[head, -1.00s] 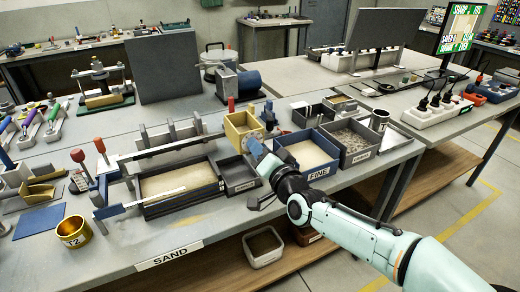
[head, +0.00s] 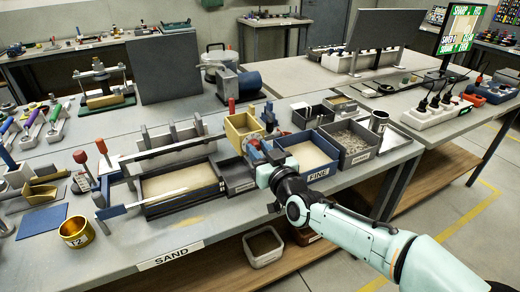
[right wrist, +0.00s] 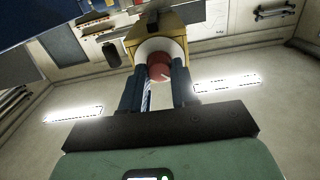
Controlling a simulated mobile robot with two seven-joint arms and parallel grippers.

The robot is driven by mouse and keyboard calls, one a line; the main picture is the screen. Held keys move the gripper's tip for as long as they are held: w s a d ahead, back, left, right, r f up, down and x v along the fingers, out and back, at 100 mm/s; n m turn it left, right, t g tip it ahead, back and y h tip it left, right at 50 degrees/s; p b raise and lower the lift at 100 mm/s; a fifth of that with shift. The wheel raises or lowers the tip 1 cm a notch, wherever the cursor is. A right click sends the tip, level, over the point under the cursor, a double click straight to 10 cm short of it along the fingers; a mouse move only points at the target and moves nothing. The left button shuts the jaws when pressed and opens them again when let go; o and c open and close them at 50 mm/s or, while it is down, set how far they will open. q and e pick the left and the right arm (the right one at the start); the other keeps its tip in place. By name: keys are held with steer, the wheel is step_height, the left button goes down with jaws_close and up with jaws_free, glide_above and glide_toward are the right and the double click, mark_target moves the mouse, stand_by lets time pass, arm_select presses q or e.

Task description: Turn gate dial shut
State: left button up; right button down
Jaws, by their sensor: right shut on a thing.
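A yellow hopper box (head: 238,133) stands at the back edge of the trays in the head view, and it also shows in the right wrist view (right wrist: 174,20). On its face is a pale round plate (right wrist: 150,46) with a red dial knob (right wrist: 159,68). My right gripper (right wrist: 158,76) has its two dark fingers on either side of the knob and is shut on it. In the head view my right gripper (head: 258,154) is against the hopper's front and hides most of the dial. My left gripper is not in view.
A sand tray (head: 180,184) lies to the left of the hopper. A blue tray marked FINE (head: 309,158) and a grey gravel tray (head: 352,142) stand close on the right. A brass cup (head: 76,232) sits at the front left.

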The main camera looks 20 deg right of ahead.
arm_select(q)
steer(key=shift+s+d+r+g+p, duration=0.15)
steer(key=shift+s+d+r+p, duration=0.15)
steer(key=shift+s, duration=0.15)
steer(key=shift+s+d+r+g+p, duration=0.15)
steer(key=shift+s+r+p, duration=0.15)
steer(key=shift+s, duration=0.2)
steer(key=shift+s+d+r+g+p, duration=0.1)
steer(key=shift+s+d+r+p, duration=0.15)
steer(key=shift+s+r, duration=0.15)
arm_select(e)
steer(key=shift+n, duration=3.6)
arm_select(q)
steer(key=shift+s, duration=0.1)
arm_select(e)
steer(key=c, duration=0.9)
jaws_free()
steer(key=shift+o, duration=0.2)
steer(key=s+d, duration=0.1)
steer(key=s, duration=1.2)
steer(key=shift+s, duration=0.2)
